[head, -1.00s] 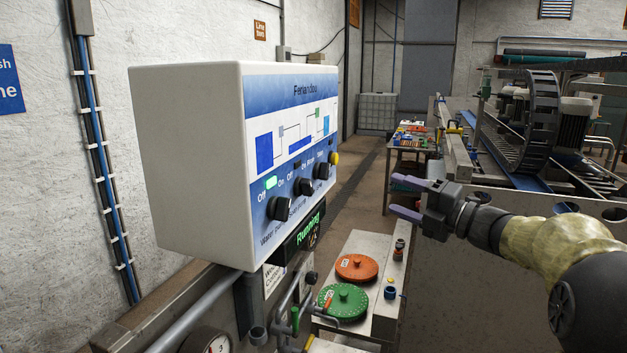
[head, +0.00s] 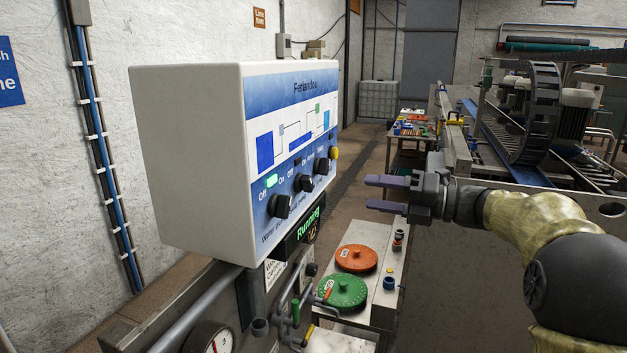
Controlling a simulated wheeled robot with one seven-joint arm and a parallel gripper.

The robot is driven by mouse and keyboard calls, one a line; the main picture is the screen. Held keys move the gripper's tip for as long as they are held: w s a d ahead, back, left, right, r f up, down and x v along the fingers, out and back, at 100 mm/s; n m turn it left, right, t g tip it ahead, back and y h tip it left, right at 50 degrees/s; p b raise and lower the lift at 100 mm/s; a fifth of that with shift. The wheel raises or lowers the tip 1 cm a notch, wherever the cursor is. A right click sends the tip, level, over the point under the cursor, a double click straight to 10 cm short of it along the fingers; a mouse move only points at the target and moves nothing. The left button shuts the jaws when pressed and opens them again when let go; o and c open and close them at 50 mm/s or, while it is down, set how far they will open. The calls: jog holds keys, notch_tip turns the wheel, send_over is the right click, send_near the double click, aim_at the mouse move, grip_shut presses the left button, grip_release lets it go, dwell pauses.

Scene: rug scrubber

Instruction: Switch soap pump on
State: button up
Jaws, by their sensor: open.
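A white control box (head: 190,165) with a blue and white front panel stands left of centre in the head view. Its front carries three black knobs in a slanting row: the near knob (head: 280,205), the middle knob (head: 304,183) and the far knob (head: 320,167). A green lamp (head: 271,181) is lit above the near knob, whose label seems to begin "Water". The label under the middle knob is too small to read surely, so I cannot tell which knob is the soap pump's. My gripper (head: 369,193) is open and empty, right of the panel and apart from it, fingers pointing left.
A yellow button (head: 334,152) sits beyond the far knob. A dark display (head: 304,231) below the panel reads "Running" in green. An orange disc (head: 356,258) and a green disc (head: 342,291) lie on a bench below. Pipes and a gauge (head: 212,340) stand at the front.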

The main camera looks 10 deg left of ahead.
aim_at(312, 184)
jog(key=a+p, duration=0.1)
jog(key=a, duration=0.3)
jog(key=w+a+p, duration=0.1)
jog(key=a+p, duration=0.1)
jog(key=a, duration=0.3)
jog(key=w+a+p, duration=0.1)
jog(key=a+p, duration=0.1)
jog(key=a, duration=0.2)
jog(key=shift+a, duration=0.35)
jog(key=shift+c, duration=0.4)
jog(key=c, duration=0.9)
